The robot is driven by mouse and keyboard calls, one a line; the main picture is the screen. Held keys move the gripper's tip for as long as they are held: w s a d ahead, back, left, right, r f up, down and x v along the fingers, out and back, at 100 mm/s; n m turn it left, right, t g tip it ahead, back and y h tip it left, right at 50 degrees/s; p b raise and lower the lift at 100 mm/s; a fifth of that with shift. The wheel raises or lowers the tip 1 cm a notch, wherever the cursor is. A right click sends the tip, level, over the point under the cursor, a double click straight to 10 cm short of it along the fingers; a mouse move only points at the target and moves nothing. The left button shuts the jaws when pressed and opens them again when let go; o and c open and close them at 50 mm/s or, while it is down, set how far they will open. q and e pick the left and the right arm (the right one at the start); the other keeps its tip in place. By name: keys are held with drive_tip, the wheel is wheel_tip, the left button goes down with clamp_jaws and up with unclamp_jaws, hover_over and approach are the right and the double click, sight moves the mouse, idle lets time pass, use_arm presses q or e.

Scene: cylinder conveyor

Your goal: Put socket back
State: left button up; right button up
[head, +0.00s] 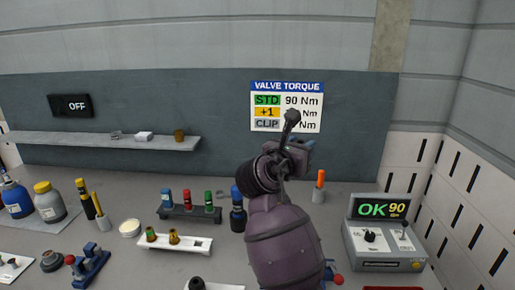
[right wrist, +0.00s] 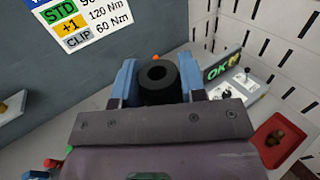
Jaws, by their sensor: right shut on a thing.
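My right gripper (right wrist: 157,82) has its blue fingers on both sides of a black round socket (right wrist: 153,95) with an open hole, shut on it. In the head view the right gripper (head: 297,146) is raised in front of the back wall, with a dark piece sticking up by it. A dark rack (head: 190,214) on the bench holds blue, red and green-topped pieces. A white tray (head: 192,246) in front of it holds two brass pieces and shows an empty spot at its right. My left gripper is not in view.
The torque sign (head: 287,105) hangs on the wall behind. A tester (head: 385,245) reading OK 90 stands at the right. A dark blue bottle (head: 238,214) and an orange marker (head: 320,180) stand near my right arm. A red bin (right wrist: 283,137) lies at the right wrist view's right.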

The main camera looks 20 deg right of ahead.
drive_tip(key=w+a+r+n+t+y, duration=0.2)
drive_tip(key=a+r+n+t+y, duration=0.2)
drive_tip(key=a+t+y, duration=0.1)
wheel_tip(320, 180, down, 4)
drive_tip(key=s+a+n+t+y, duration=0.1)
drive_tip(key=a+n+t+y, duration=0.15)
drive_tip(key=n+y, duration=0.2)
use_arm(q)
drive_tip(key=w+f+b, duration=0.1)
drive_tip(key=b, duration=0.2)
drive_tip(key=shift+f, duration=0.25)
use_arm(e)
drive_tip(key=s+f+y, duration=0.1)
drive_tip(key=s+f, duration=0.3)
drive_tip(key=f, duration=0.4)
drive_tip(key=s+f+n+y, duration=0.1)
drive_tip(key=s+f+y, duration=0.1)
drive_tip(key=s+f, duration=0.2)
drive_tip(key=s+f+n+y, duration=0.1)
drive_tip(key=s+f, duration=0.3)
drive_tip(key=f, duration=0.7)
drive_tip(key=shift+s+d+f+y, duration=0.15)
drive_tip(key=shift+d+f+y, duration=0.15)
drive_tip(key=shift+y, duration=0.25)
